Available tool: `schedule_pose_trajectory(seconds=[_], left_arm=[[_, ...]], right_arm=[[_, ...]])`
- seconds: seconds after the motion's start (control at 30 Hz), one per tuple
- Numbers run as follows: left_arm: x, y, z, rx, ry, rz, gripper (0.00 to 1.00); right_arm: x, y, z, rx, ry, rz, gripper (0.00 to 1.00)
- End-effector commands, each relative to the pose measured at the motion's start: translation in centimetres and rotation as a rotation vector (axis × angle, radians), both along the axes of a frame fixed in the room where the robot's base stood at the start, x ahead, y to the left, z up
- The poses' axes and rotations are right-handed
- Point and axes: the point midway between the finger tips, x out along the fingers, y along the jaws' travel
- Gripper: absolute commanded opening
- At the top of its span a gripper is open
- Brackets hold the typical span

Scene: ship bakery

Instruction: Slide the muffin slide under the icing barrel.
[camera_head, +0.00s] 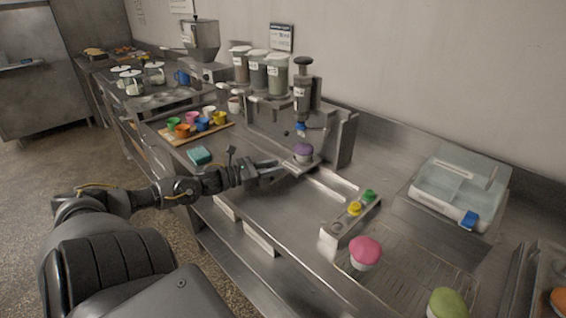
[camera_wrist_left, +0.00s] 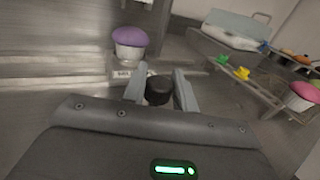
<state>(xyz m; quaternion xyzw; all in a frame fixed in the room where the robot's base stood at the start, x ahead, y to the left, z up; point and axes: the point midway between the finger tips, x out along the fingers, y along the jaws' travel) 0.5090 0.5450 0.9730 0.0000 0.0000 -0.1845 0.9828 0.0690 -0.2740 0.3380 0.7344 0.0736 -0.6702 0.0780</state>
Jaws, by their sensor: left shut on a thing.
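The muffin slide (camera_head: 297,168) is a flat metal piece at the foot of the icing machine. A muffin with a purple top (camera_head: 303,150) in a pale cup stands upright on it, also seen in the left wrist view (camera_wrist_left: 129,42). The icing barrel (camera_head: 302,92) stands upright in the machine, above the muffin in the head view; whether they line up exactly I cannot tell. My left gripper (camera_head: 281,171) is shut on the slide's dark round knob (camera_wrist_left: 158,90), left of the muffin. My right gripper is not in view.
A rail with green and yellow knobs (camera_head: 352,218) is right of the slide, near a pink-topped muffin (camera_head: 365,252). A teal sponge (camera_head: 200,155) and a board of colored cups (camera_head: 180,137) lie left. A clear container (camera_head: 460,190) stands right. Bare counter lies in front.

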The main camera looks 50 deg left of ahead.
Motion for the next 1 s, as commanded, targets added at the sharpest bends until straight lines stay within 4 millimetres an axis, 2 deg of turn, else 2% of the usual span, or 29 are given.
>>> schedule_pose_trajectory(seconds=[0.2,0.6,0.63,0.7,0.77,1.0], left_arm=[[0.0,1.5,0.0,0.000,0.000,0.001,0.00],[0.0,1.8,0.0,-0.001,0.000,0.001,0.00],[0.0,1.8,0.0,-0.001,0.000,0.001,0.32],[0.0,1.7,0.0,-0.001,0.000,0.000,0.41],[0.0,1.7,0.0,-0.001,0.000,0.000,0.48],[0.0,1.7,0.0,-0.001,0.000,0.000,0.48]], right_arm=[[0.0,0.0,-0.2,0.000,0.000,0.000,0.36],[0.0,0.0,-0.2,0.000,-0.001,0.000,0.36],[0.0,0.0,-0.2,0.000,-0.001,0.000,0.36],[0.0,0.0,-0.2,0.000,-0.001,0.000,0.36],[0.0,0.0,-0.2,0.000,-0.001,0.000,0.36],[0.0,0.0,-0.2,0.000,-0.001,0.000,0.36]])
